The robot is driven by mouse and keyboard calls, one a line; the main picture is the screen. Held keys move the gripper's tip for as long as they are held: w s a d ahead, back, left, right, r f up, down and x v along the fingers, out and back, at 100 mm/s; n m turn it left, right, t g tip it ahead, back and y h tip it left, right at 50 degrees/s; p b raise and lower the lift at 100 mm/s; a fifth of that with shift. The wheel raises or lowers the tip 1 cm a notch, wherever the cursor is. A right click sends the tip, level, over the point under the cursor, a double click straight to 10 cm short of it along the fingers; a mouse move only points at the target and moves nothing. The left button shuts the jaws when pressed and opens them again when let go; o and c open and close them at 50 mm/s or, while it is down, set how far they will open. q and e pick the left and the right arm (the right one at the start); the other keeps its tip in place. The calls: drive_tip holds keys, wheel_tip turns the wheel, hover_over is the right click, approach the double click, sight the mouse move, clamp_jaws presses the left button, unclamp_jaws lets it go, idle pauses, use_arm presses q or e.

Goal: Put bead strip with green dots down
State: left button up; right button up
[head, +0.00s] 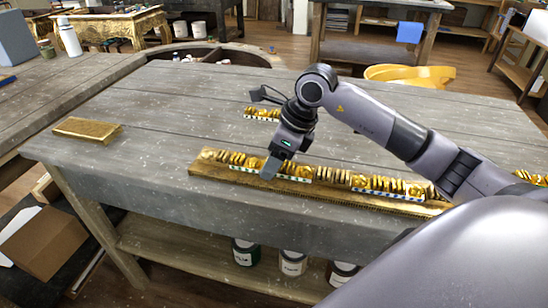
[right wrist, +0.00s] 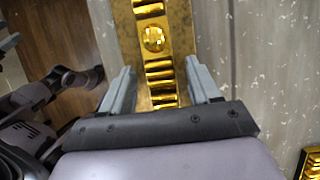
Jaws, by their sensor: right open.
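Several gold bead strips with pale, dotted edges lie in a row along a long gilt board (head: 215,172) at the table's front edge. The dots are too small for me to tell which strip has green ones. My right gripper (head: 276,165) is low over the left part of the row, at one bead strip (head: 298,173). In the right wrist view, my right gripper (right wrist: 158,72) is open, with a finger on each side of the gold beads (right wrist: 160,72). The gripper body hides the near part of the row. My left gripper cannot be made out.
Another bead strip (head: 262,114) lies farther back on the grey table (head: 170,110), partly behind my arm. A gilt block (head: 88,130) lies at the left. The table between them is clear. Paint cans (head: 293,262) stand on the lower shelf.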

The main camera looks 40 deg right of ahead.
drive_tip(key=v, duration=1.2)
drive_tip(key=shift+b, duration=0.3)
drive_tip(key=shift+a+r, duration=0.1)
